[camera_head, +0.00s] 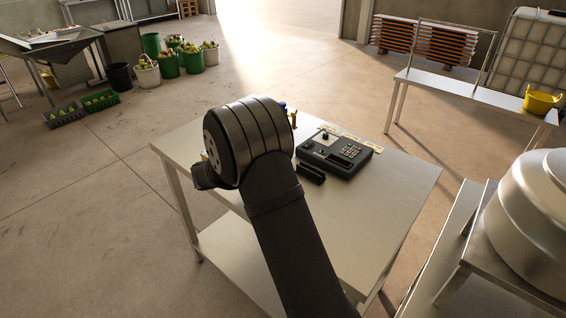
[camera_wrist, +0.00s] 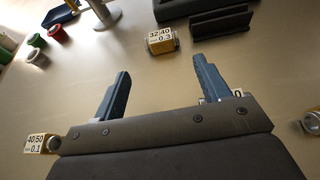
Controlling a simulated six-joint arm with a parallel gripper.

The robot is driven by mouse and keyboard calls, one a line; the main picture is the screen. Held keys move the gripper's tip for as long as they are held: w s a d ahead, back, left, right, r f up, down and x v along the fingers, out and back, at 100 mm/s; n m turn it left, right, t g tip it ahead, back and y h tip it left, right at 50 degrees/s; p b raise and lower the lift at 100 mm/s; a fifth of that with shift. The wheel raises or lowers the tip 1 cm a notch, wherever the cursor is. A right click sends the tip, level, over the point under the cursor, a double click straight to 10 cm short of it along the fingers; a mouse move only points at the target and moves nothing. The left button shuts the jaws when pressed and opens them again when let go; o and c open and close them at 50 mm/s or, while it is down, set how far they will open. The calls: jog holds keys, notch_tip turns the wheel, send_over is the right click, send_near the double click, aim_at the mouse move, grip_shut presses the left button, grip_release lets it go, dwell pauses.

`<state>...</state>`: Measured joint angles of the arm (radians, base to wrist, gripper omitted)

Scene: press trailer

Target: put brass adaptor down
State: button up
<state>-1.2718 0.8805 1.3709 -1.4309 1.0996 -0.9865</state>
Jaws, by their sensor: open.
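My gripper (camera_wrist: 160,68) is open in the wrist view, with its two blue fingers spread wide and nothing between them. Several small brass-coloured adaptors with white labels are on the table (camera_head: 395,200). The one marked 32/40 0.3 (camera_wrist: 161,40) lies beyond the fingertips, apart from them. The one marked 40/50 0.1 (camera_wrist: 41,143) is left of the gripper base. A third (camera_wrist: 237,93) is mostly hidden behind the right finger and base, with only a "0" readable. A fourth (camera_wrist: 312,122) is cut by the right edge.
A black keypad device (camera_head: 340,152) stands on the table with a black slotted holder (camera_head: 311,172) beside it. A green cap (camera_wrist: 37,40), a red cap (camera_wrist: 57,32), a blue tray (camera_wrist: 60,15) and a post stand (camera_wrist: 104,14) are at upper left in the wrist view. The table's right front is clear.

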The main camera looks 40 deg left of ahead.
jog(key=x, duration=1.4)
jog(key=c, duration=0.9)
jog(key=shift+r, duration=0.1)
jog(key=shift+r, duration=0.5)
notch_tip(320, 180, up, 3)
jog(key=w+d+r, duration=0.3)
jog(key=d+r, duration=0.4)
jog(key=d, duration=0.4)
notch_tip(320, 180, up, 10)
jog(key=s+d+n+g+y, duration=0.1)
jog(key=s+d+n+y, duration=0.2)
jog(key=n+y, duration=0.15)
jog(key=s+d+n+g+y, duration=0.2)
jog(key=s+d+n+y, duration=0.1)
jog(key=s+d, duration=0.4)
jog(key=shift+s+r+y, duration=0.3)
jog(key=shift+s+y, duration=0.25)
jog(key=shift+s, duration=0.4)
